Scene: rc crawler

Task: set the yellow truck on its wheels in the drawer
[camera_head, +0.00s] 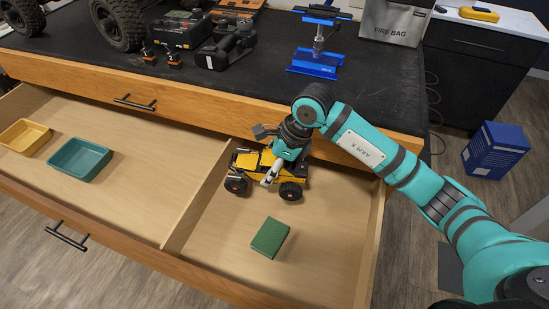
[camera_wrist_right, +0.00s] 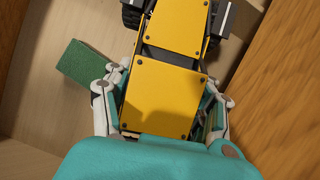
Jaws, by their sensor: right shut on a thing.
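The yellow truck (camera_head: 246,161) with black wheels is in the right compartment of the open drawer (camera_head: 325,230), near its back left. It looks upright, wheels down. Whether the wheels touch the drawer floor is hard to tell. My right gripper (camera_head: 268,180) comes from above and is shut on the truck. In the right wrist view the truck's yellow body panels (camera_wrist_right: 165,95) lie between the two fingers of my right gripper (camera_wrist_right: 163,100). My left gripper is not in view.
A green block (camera_head: 270,237) lies in front of the truck in the same compartment. A divider (camera_head: 197,195) separates the left compartment, which holds a teal tray (camera_head: 80,160) and a yellow tray (camera_head: 24,138). The bench top (camera_head: 265,75) overhangs behind, with tools and a blue stand (camera_head: 318,62).

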